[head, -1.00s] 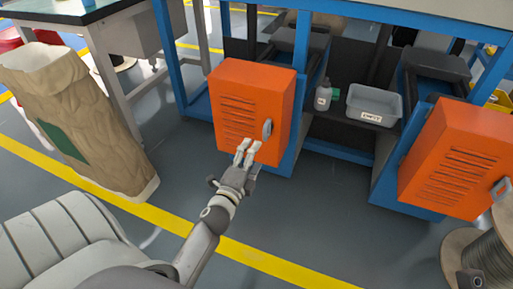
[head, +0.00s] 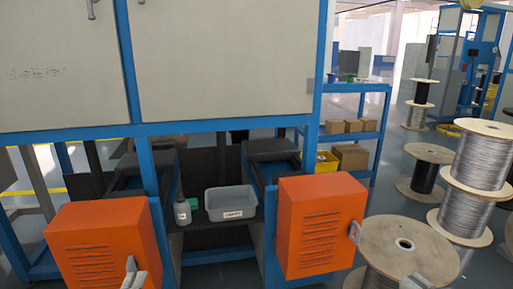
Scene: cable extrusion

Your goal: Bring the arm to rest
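The tips of my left gripper (head: 134,277) show at the bottom left, in front of the left orange cabinet door (head: 100,243). Its two pale fingers look apart with nothing between them; the rest of the arm is below the picture. Pale tips that look like my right gripper (head: 415,284) just show at the bottom edge, in front of a wire spool; whether they are open or shut cannot be told.
The right orange door (head: 320,230) sticks out from the blue-framed machine (head: 225,125). A grey bin (head: 231,203) and a bottle (head: 182,212) stand on the shelf between the doors. Wire spools (head: 478,165) stand on the right. Boxes (head: 350,157) lie on a rack behind.

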